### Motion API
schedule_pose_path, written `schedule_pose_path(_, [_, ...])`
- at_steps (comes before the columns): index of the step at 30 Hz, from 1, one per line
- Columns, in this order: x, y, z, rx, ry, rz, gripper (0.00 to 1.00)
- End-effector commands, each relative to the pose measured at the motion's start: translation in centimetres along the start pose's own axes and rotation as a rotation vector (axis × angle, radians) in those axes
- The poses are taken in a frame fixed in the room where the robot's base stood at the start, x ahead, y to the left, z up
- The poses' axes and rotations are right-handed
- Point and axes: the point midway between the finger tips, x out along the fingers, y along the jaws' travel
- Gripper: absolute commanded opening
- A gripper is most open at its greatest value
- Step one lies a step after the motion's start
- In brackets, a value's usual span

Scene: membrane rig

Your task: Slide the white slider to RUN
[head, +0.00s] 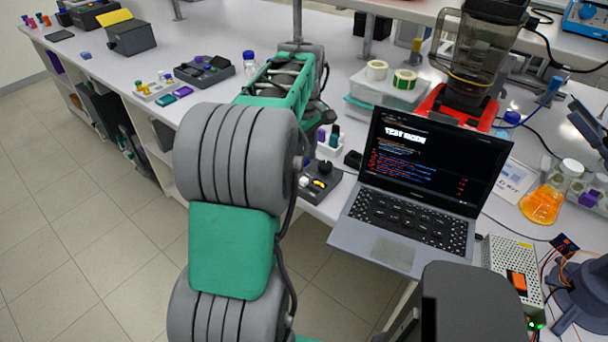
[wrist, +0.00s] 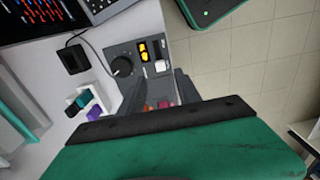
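The white slider (wrist: 162,66) is a small white cap on a dark grey control box (wrist: 117,50). It lies beside a black knob (wrist: 121,66) and below a lit yellow display (wrist: 144,51). In the head view the box (head: 331,188) sits at the bench's front edge, left of the laptop, with its white cap (head: 304,181) at the left. The RUN marking is not legible.
An open laptop (head: 417,180) stands right of the box. A small white rack (head: 328,147) with purple and teal items is behind it, beside a black block (head: 353,159). Open tiled floor (head: 100,210) lies in front of the bench.

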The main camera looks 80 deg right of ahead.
Motion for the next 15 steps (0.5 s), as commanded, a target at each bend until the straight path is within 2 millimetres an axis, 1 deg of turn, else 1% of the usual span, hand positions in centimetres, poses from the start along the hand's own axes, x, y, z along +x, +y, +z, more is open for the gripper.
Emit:
schedule_pose_path(2, [1.0, 0.0, 0.0, -0.002, -0.001, -0.002, 0.40])
schedule_pose_path(9, [5.5, -0.1, 0.0, -0.001, -0.001, -0.002, 0.40])
schedule_pose_path(12, [6.7, -0.1, 0.0, 0.000, 0.000, 0.000, 0.40])
schedule_pose_path(15, [7.3, 0.0, -0.1, 0.000, 0.001, 0.002, 0.40])
